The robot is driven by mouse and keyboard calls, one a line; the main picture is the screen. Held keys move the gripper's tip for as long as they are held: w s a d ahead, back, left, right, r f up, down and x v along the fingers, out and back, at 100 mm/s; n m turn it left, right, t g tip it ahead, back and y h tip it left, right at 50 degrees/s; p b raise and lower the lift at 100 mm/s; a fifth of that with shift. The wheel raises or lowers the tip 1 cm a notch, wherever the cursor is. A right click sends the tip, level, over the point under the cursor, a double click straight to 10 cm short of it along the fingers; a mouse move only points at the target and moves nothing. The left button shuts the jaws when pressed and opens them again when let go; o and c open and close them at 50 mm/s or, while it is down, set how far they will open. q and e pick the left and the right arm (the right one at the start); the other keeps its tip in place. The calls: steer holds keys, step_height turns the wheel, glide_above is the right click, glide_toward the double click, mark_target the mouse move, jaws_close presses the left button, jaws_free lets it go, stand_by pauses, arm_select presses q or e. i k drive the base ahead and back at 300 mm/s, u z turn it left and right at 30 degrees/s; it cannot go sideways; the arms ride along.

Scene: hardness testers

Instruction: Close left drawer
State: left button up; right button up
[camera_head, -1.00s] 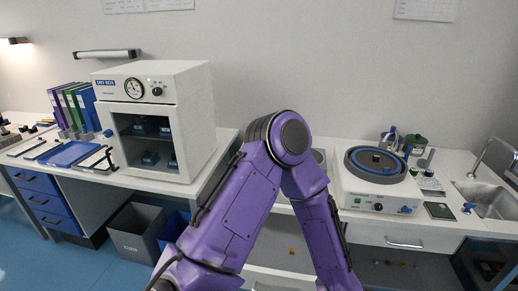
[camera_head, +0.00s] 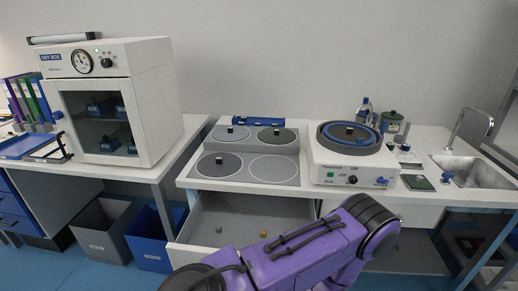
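The left drawer (camera_head: 193,254) is the white drawer under the counter, left of the polishing machine. It stands pulled out, and its open inside shows a few small items, including a yellowish one (camera_head: 236,234). A purple arm of mine crosses the lower right of the view, in front of the drawer's right part. Its gripper is out of the frame. The other gripper is not in view either. The drawer's right side is hidden behind the arm.
A counter with round discs (camera_head: 219,165) is above the drawer. A polishing machine (camera_head: 340,172) and a sink (camera_head: 476,170) stand to the right. A dry box (camera_head: 146,100) is at left. A grey bin (camera_head: 98,232) and a blue bin (camera_head: 149,246) stand on the floor left of the drawer.

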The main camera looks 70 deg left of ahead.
mark_target(242, 218)
steer(key=z, duration=0.05)
steer(key=i, duration=2.05)
steer(key=u, duration=3.85)
